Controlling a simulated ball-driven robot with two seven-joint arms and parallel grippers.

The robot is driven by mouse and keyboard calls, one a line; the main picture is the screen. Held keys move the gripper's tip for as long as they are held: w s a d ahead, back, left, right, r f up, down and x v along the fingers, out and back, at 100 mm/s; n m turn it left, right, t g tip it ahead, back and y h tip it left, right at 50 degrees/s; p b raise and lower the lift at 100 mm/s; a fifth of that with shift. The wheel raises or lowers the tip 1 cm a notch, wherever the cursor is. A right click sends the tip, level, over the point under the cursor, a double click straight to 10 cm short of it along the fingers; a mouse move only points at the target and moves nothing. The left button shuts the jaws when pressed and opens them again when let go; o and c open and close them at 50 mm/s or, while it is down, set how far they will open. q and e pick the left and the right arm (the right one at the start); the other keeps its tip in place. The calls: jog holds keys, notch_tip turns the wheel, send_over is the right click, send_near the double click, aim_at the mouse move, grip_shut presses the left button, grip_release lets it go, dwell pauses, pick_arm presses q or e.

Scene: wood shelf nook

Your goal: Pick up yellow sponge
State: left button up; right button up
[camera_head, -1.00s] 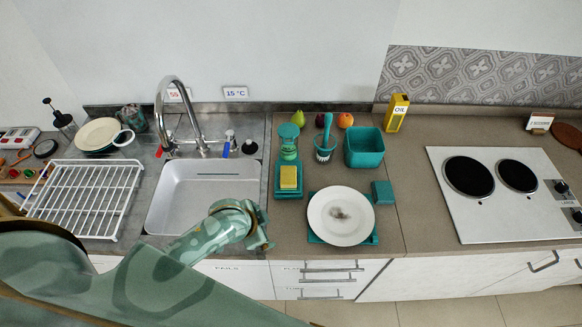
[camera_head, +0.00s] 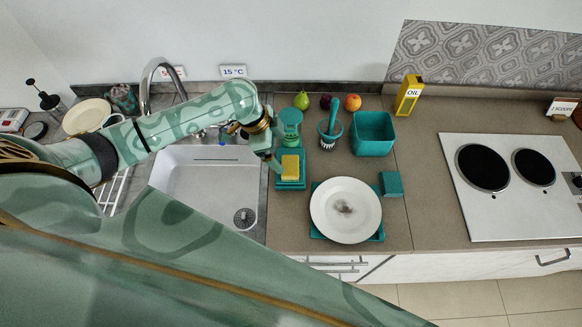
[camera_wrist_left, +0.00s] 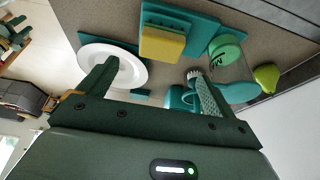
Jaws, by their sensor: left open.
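The yellow sponge (camera_head: 290,165) sits on a teal tray (camera_head: 291,185) right of the sink. In the left wrist view the sponge (camera_wrist_left: 162,45) shows as a yellow block on the teal tray (camera_wrist_left: 185,20), beyond my fingertips. My left gripper (camera_head: 275,158) is at the sponge's left in the head view, partly seen. In the left wrist view its two fingers (camera_wrist_left: 152,85) are wide apart with nothing between them. Whether a finger touches the sponge I cannot tell. My right gripper is not in view.
A teal dispenser (camera_head: 290,122) stands just behind the sponge. A brush in a teal holder (camera_head: 330,132) and a teal bin (camera_head: 372,134) stand to the right. A dirty white plate (camera_head: 345,210) lies in front right. The sink (camera_head: 205,190) is to the left.

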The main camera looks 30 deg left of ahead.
aim_at(290, 165)
pick_arm(q)
jog(key=x, duration=0.2)
jog(key=shift+w+f, duration=0.1)
jog(key=shift+f, duration=0.35)
jog(key=b+x, duration=0.1)
jog(key=x, duration=0.3)
jog(key=shift+d+f, duration=0.15)
jog(key=shift+f, duration=0.3)
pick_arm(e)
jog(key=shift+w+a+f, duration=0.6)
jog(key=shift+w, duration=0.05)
